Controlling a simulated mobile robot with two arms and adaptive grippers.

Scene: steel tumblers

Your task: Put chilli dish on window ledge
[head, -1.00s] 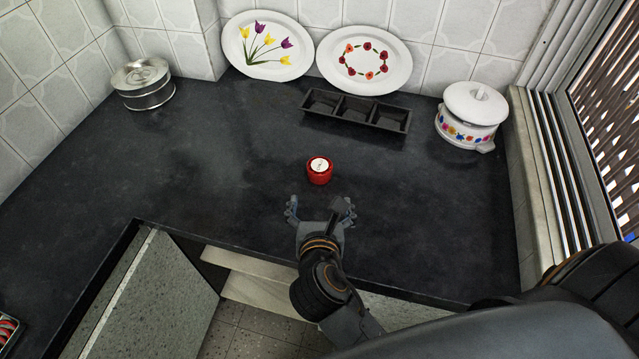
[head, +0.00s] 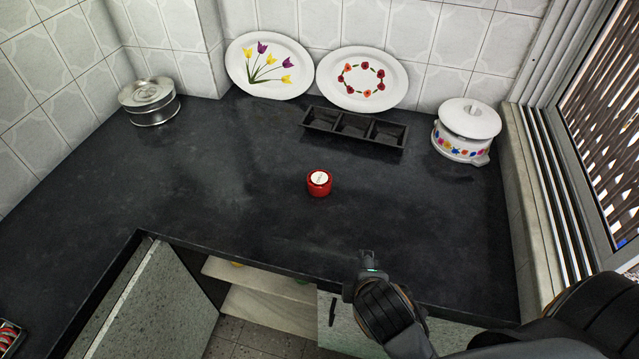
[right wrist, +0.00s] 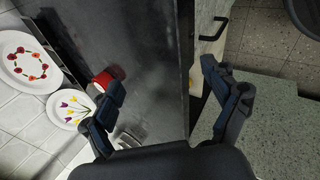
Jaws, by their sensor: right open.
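A small dish with red contents (head: 8,334), possibly the chilli dish, is cut off at the lower left edge of the head view. The window ledge (head: 513,190) is the pale strip along the window, right of the counter. My right gripper (head: 368,266) is near the counter's front edge, well apart from both. In the right wrist view its two fingers (right wrist: 163,80) stand wide apart with nothing between them. My left gripper is in neither view.
A red pot with a white top (head: 319,184) stands mid-counter, also in the right wrist view (right wrist: 103,80). Behind are a black three-part tray (head: 352,138), two flowered plates (head: 268,92), a white lidded pot (head: 466,148) and steel tins (head: 150,117). A cupboard door (head: 155,300) hangs open.

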